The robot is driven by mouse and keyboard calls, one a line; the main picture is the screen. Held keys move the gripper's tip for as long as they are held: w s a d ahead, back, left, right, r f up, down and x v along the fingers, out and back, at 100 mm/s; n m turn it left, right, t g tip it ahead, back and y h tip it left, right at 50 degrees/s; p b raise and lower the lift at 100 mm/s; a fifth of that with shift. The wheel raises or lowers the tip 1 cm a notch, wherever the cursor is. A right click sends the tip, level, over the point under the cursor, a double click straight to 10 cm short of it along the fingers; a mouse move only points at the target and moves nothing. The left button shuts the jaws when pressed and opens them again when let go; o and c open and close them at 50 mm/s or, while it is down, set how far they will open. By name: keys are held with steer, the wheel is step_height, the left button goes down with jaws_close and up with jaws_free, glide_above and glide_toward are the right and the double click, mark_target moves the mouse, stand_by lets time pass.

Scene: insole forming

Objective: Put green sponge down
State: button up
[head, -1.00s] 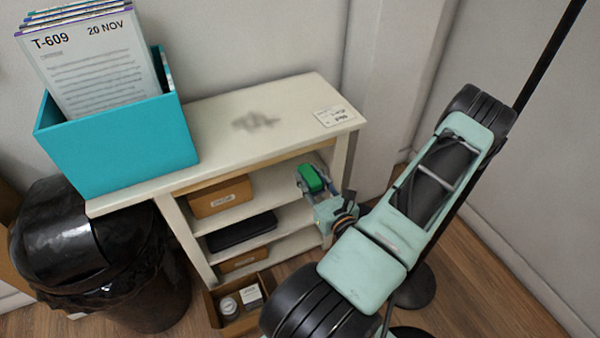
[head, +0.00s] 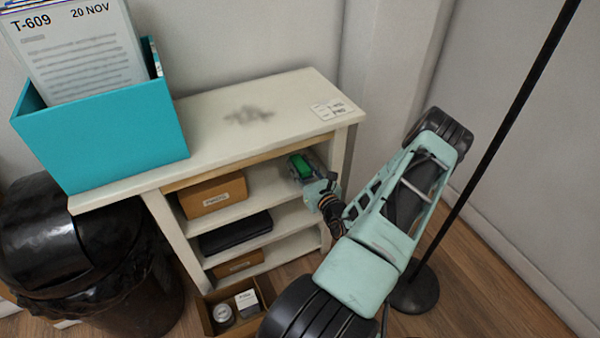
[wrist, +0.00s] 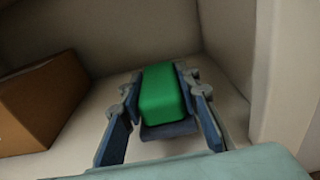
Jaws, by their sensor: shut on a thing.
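The green sponge (head: 301,166) is in the right part of the top compartment of the white shelf unit (head: 250,116). My gripper (head: 303,170) reaches in from the front right and is shut on the sponge. In the wrist view the green sponge (wrist: 163,92) sits between the two blue fingers of my gripper (wrist: 163,105), with the pale shelf board (wrist: 75,140) below and around it. I cannot tell whether the sponge touches the board.
A brown box (head: 212,194) stands left in the same compartment; it also shows in the wrist view (wrist: 40,100). The side wall (wrist: 285,80) is close on the right. A black case (head: 236,233) lies on the shelf below. Board between box and sponge is clear.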

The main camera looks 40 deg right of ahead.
step_height(320, 180, down, 2)
steer(key=shift+f, duration=0.1)
steer(key=shift+f, duration=0.15)
steer(key=o, duration=1.1)
steer(key=shift+c, duration=0.2)
steer(key=shift+r, duration=0.3)
steer(key=p+v, duration=0.2)
steer(key=v, duration=1)
